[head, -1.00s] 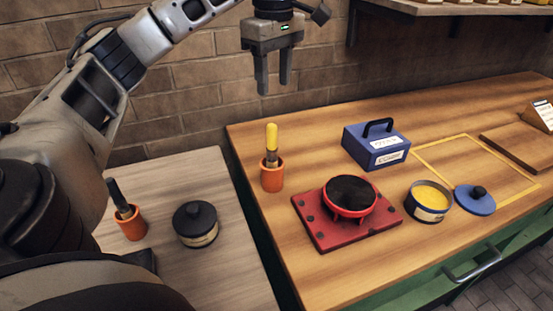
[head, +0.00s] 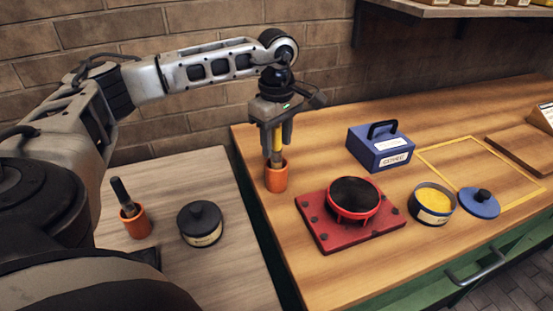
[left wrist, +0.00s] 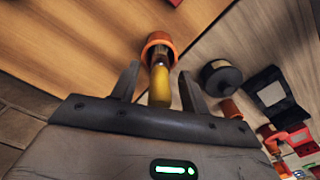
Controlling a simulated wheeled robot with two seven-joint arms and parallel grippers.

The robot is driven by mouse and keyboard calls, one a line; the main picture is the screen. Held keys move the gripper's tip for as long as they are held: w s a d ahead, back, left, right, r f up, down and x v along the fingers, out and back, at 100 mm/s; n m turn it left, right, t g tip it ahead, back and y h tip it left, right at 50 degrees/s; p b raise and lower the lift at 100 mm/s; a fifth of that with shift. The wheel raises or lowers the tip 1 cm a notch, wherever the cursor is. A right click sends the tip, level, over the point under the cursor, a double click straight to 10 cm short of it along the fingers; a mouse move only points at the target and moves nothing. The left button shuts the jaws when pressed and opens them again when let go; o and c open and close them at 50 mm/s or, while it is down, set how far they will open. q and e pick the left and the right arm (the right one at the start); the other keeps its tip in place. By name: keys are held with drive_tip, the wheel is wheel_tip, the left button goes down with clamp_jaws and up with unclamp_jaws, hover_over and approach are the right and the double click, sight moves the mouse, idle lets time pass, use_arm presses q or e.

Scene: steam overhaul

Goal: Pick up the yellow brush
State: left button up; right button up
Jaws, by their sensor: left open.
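The yellow brush (head: 277,142) stands handle-up in an orange cup (head: 277,178) at the left end of the wooden bench. My left gripper (head: 277,146) is right above the cup, pointing down, open, with its fingers on either side of the brush handle. In the left wrist view the yellow handle (left wrist: 160,88) lies between the two fingers (left wrist: 158,82), with gaps visible, and the orange cup (left wrist: 159,45) is beyond them. The brush's lower end is hidden in the cup. My right gripper is not in view.
A red stand with a black round top (head: 352,198), a blue box (head: 380,150), an open tin of yellow stuff (head: 433,203) and its blue lid (head: 479,203) are to the right. A dark lidded jar (head: 200,223) and another orange cup (head: 135,220) with a dark-handled tool stand on the left table.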

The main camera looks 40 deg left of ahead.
use_arm(q)
clamp_jaws()
